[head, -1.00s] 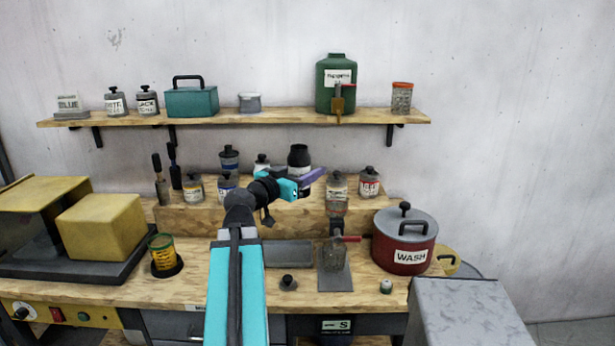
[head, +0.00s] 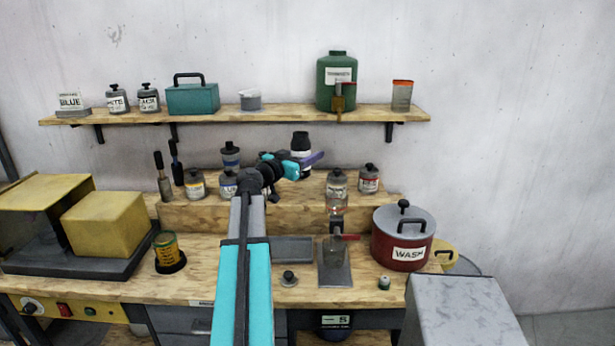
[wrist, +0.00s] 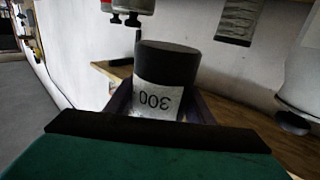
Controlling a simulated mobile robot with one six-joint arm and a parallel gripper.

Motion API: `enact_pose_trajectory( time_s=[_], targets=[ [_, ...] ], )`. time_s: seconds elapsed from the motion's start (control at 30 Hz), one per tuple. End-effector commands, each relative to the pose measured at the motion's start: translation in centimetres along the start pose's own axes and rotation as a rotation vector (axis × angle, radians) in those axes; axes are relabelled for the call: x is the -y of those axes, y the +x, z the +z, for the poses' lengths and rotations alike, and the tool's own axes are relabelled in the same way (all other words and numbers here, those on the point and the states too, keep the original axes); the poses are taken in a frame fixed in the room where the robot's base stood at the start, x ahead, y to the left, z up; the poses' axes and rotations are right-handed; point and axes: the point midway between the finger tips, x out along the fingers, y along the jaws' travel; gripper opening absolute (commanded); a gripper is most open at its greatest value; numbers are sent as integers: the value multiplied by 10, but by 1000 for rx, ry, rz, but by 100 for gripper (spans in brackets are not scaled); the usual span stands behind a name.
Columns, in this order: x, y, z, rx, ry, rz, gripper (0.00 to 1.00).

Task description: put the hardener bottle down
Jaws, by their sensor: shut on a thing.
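The hardener bottle (head: 300,141), dark with a black cap and a white label, is held by my gripper (head: 304,164) in front of the wall, above the back of the wooden riser.
The wooden riser (head: 280,214) carries several small jars, including a yellow-labelled jar (head: 195,184) and a red-labelled jar (head: 369,179). The wall shelf (head: 290,117) is above. A red WASH pot (head: 402,250) stands at right on the bench, with a glass device on a grey plate (head: 335,272) beside it.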

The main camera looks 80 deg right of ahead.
Motion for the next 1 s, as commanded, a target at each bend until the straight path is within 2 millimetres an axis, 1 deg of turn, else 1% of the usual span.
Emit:
enact_pose_trajectory(
  time_s=[0.03,0.2,0.53,0.6,0.77,1.0],
  targets=[
    [6,7,-3,-1,-2,0,12],
    [17,21,-3,-2,-2,0,12],
    [34,43,-2,-1,-2,0,12],
    [32,41,7,-1,-3,1,12],
    [31,40,23,-1,-4,1,12],
    [31,40,51,0,-3,1,12]
  ],
)
